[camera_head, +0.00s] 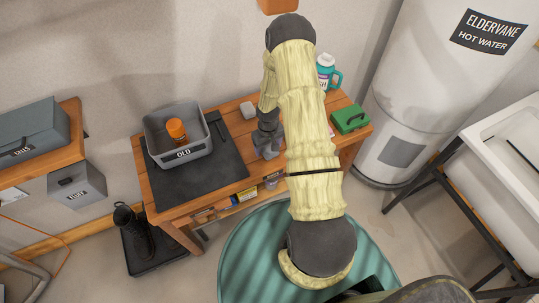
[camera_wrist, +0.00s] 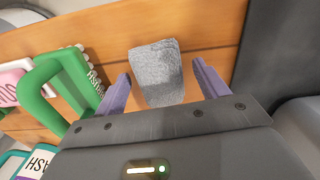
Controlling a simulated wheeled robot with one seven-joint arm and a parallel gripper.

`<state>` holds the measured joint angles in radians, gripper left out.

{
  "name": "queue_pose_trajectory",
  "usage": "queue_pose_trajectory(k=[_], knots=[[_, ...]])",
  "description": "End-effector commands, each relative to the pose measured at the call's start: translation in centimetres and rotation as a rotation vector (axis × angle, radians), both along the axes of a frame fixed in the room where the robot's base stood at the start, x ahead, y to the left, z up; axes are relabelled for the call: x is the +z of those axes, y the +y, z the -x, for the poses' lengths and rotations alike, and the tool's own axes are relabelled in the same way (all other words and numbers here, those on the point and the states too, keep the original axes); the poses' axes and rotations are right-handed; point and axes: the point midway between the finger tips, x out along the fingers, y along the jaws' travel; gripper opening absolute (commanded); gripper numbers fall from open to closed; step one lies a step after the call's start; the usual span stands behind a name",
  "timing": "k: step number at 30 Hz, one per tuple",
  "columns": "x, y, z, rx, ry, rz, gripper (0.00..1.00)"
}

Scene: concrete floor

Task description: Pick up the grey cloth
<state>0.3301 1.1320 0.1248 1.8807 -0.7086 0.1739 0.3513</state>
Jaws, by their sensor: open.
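The grey cloth (camera_wrist: 157,72) is a small, rough-textured, roughly square piece lying on wooden boards in the wrist view. My gripper (camera_wrist: 161,74) is open, with one purple-grey finger on each side of the cloth. Gaps show between the cloth and both fingers. I cannot tell how far the fingertips are above the boards. In the head view my gripper (camera_head: 268,146) is over the middle of the wooden table, partly hidden by my arm. A small light grey piece (camera_head: 247,110) lies at the table's back; I cannot tell if it is the same cloth.
On the wooden table (camera_head: 165,207), a grey bin (camera_head: 184,153) labelled OLD holds an orange-capped container (camera_head: 176,130) and stands on a dark mat (camera_head: 215,182). A green handled item (camera_head: 351,119) and teal jug (camera_head: 326,73) stand right. A green handle (camera_wrist: 50,75) is close left in the wrist view.

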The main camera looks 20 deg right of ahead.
Motion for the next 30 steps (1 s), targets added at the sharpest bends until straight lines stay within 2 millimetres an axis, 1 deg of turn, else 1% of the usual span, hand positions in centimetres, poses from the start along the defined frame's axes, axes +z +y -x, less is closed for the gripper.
queue_pose_trajectory(k=[13, 17, 18, 20, 21, 30], knots=[[0.07, -0.02, -0.02, 0.000, -0.001, 0.000, 0.73], [0.08, -0.02, -0.02, 0.000, -0.001, 0.000, 0.47], [0.08, -0.02, -0.02, 0.000, -0.001, 0.000, 0.39], [0.08, -0.02, -0.02, 0.000, -0.001, 0.000, 0.28], [0.08, -0.02, -0.02, 0.000, -0.001, 0.000, 0.25], [0.32, -0.04, -0.06, 0.000, -0.002, 0.000, 0.24]])
